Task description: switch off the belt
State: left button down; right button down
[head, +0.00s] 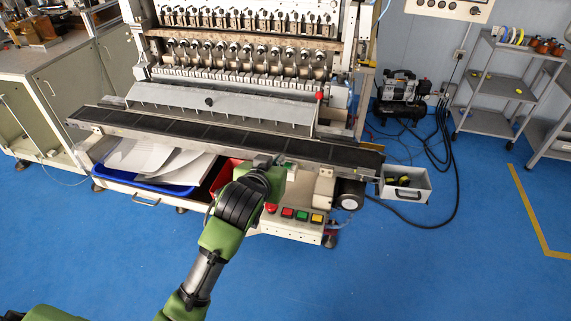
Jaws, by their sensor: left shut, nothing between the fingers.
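The black belt (345,155) runs across the front of the coil winder, sloping down to the right. A control panel (285,228) sits below it, with a red button (287,212), a green button (302,216) and a yellow button (317,218) in a row. A red knob (271,208) is at its left, partly beside my arm. My left gripper (266,161) is shut and empty, at the belt's front edge, above the panel. A small green and white part (291,168) shows just right of it; I cannot tell whether they touch. My right gripper is out of view.
A blue tray (135,183) with white sheets and a partly hidden red bin (222,176) sit below the belt. A grey box (407,184) stands at its right end. Black hoses (450,165) lie on the right. The blue floor in front is clear.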

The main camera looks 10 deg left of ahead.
pick_arm(q)
jog(key=p, duration=0.2)
send_over(288, 165)
jog(key=s, duration=0.2)
notch_tip(288, 165, down, 4)
jog(key=shift+s+f, duration=0.1)
notch_tip(288, 165, down, 3)
jog(key=shift+f+p, duration=0.1)
jog(key=shift+p, duration=0.3)
jog(key=shift+s+f, duration=0.2)
jog(key=shift+f, duration=0.3)
